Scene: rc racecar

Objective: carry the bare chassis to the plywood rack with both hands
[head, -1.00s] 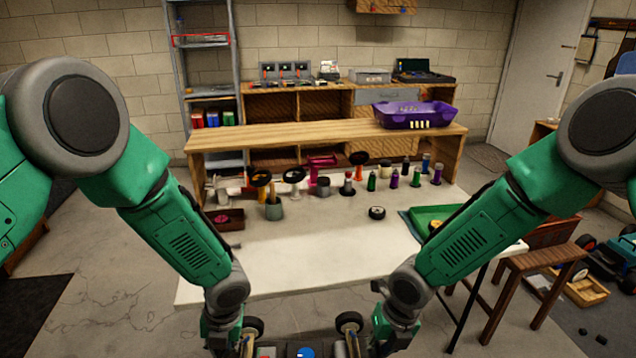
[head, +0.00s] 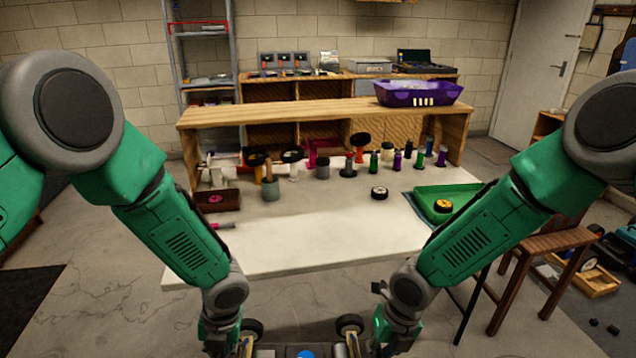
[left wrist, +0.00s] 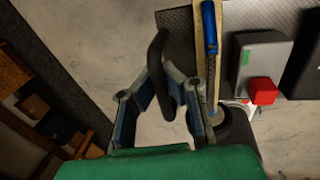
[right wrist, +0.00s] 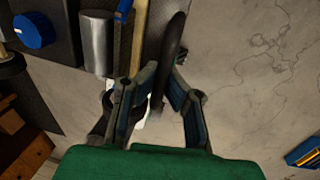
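The bare chassis (head: 285,351) shows at the bottom edge of the head view, with a black wheel (head: 252,326) on the left and another wheel (head: 349,324) on the right; most of it is cut off. My left gripper (left wrist: 172,105) has its fingers closed around a black curved bar at the chassis's side. My right gripper (right wrist: 160,100) is closed likewise around a black bar on the other side. The chassis is held over bare concrete floor, in front of the table. Wooden cubbies (head: 272,152) stand behind the table; I cannot tell whether they are the plywood rack.
The white table (head: 300,240) ahead holds tools, bottles, a loose wheel (head: 379,193) and a green tray (head: 470,194). A long wooden shelf (head: 300,110) bears a purple bin (head: 418,93). A wooden stool (head: 545,240) stands right of the table.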

